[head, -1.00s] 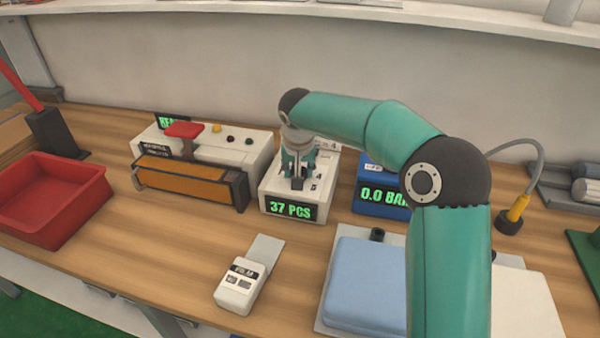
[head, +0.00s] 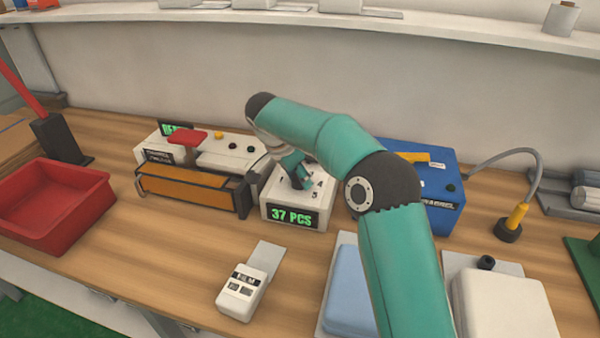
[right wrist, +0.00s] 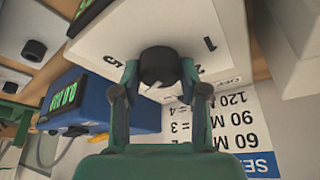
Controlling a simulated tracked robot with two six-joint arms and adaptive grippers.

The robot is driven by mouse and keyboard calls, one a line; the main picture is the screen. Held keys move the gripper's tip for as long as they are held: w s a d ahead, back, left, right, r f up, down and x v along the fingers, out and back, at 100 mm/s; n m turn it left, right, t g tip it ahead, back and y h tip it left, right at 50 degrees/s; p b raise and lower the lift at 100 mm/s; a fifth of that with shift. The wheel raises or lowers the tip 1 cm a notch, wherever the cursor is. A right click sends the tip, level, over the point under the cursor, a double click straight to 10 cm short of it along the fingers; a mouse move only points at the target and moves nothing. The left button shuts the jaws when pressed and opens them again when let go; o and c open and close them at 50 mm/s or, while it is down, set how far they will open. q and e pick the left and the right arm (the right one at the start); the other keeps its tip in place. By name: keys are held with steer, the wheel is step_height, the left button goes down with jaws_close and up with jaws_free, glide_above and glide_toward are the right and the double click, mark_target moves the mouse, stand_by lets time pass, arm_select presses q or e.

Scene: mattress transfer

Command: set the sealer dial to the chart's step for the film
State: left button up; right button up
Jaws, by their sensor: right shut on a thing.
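My right gripper (head: 299,178) is shut on a black dial (right wrist: 158,62) on top of a white box (head: 294,212) whose green display reads 37 PCS. In the right wrist view, my gripper's fingers (right wrist: 158,76) sit on both sides of the dial. A pale mark shows on the dial, and a 1 and a 5 are readable on the box face. A white chart (right wrist: 248,130) there shows 60 M, 90 M = 3 and 120 M = 4. A white device labelled FILM (head: 242,291) lies at the front. My left gripper is out of view.
The sealer (head: 192,183) with an orange bar and red handle stands left of the box. A blue box (head: 440,207) stands right, partly behind my arm. A red tray (head: 60,235) is at the left. Pale pads (head: 505,303) lie at the front right.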

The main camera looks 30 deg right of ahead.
steer(key=shift+w+a+m, duration=0.1)
steer(key=shift+w+m, duration=0.05)
steer(key=shift+m, duration=0.35)
steer(key=o, duration=1.1)
steer(key=v, duration=1.2)
steer(key=shift+w, duration=0.15)
